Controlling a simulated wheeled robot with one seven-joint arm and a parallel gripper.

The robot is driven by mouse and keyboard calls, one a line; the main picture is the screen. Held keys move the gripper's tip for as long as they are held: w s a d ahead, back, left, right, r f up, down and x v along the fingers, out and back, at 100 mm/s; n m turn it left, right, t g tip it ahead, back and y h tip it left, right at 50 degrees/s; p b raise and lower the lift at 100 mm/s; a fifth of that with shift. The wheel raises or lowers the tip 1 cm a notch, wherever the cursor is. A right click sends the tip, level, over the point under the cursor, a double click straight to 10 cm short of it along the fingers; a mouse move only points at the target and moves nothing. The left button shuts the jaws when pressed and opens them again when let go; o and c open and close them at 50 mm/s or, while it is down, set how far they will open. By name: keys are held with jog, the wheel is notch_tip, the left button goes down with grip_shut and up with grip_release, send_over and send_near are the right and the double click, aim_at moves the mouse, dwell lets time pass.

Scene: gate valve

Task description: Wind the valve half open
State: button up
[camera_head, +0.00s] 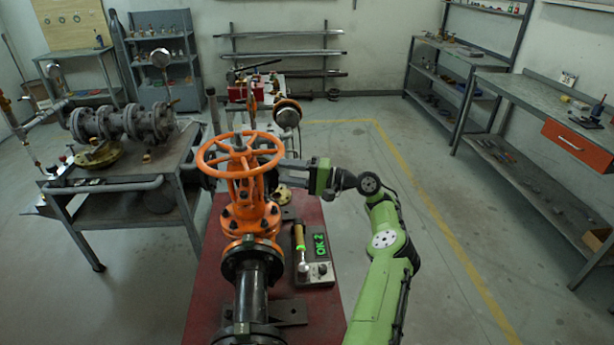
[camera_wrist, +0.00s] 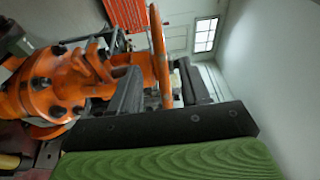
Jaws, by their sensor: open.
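The orange valve handwheel (camera_head: 240,140) lies level on top of the orange gate valve (camera_head: 246,217), which sits in a dark pipe. My gripper (camera_head: 283,170) is at the wheel's right side, its dark fingers pointing left toward the rim. In the wrist view, the wheel rim (camera_wrist: 158,55) runs edge-on between my two open fingers (camera_wrist: 160,88). I cannot tell whether either finger touches the rim. The valve body also shows in the wrist view (camera_wrist: 50,85) at left.
A table with pipework (camera_head: 120,182) is at left. Workbenches line the right wall, with open floor before them.

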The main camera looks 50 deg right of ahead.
jog(key=v, duration=0.6)
jog(key=shift+s, duration=0.25)
jog(key=shift+d, duration=0.1)
